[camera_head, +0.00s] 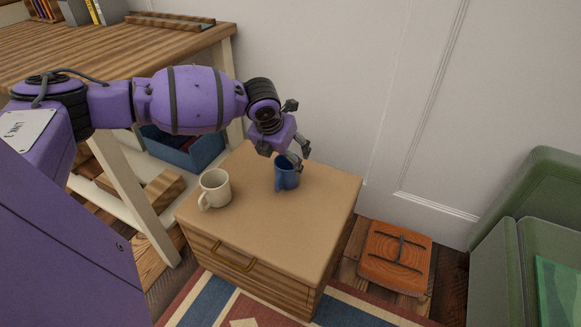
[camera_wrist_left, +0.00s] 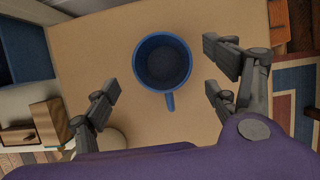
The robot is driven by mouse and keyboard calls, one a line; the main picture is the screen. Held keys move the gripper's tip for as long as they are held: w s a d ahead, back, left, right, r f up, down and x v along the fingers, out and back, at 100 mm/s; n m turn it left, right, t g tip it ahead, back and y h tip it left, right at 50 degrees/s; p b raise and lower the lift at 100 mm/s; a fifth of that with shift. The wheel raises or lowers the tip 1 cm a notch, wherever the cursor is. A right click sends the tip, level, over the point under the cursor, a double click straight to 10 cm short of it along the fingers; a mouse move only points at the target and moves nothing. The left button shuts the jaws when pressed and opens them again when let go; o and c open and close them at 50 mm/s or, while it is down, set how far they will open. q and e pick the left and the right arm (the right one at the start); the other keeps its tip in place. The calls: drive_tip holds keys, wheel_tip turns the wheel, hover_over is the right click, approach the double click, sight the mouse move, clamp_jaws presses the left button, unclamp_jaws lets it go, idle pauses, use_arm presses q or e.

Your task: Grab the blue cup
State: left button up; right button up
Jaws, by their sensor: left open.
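The blue cup (camera_head: 287,176) stands upright on a small wooden cabinet (camera_head: 262,229) in the head view. In the left wrist view the blue cup (camera_wrist_left: 162,63) is seen from above, with its handle pointing down in the picture. My left gripper (camera_head: 297,158) is open just above the cup, and its fingers partly cover the cup's rim in the head view. In the left wrist view the left gripper's fingertips (camera_wrist_left: 163,73) are apart on either side of the cup, with gaps between them and it. My right gripper is not in view.
A white mug (camera_head: 215,188) stands on the cabinet top, left of the blue cup. A wooden desk (camera_head: 120,50) with books is behind at left, with a blue bin (camera_head: 190,152) below. An orange stool (camera_head: 396,256) and a green chair (camera_head: 520,230) are at right.

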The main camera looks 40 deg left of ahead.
sight(286, 162)
use_arm(q)
drive_tip(key=b+x, duration=0.2)
drive_tip(key=x, duration=0.2)
drive_tip(key=shift+d+f, duration=0.1)
drive_tip(key=shift+f, duration=0.05)
drive_tip(key=shift+w+f+b, duration=0.2)
drive_tip(key=shift+b, duration=0.15)
drive_tip(key=shift+r, duration=0.2)
drive_tip(key=c, duration=1.4)
drive_tip(key=shift+r, duration=0.1)
drive_tip(key=shift+c, duration=0.2)
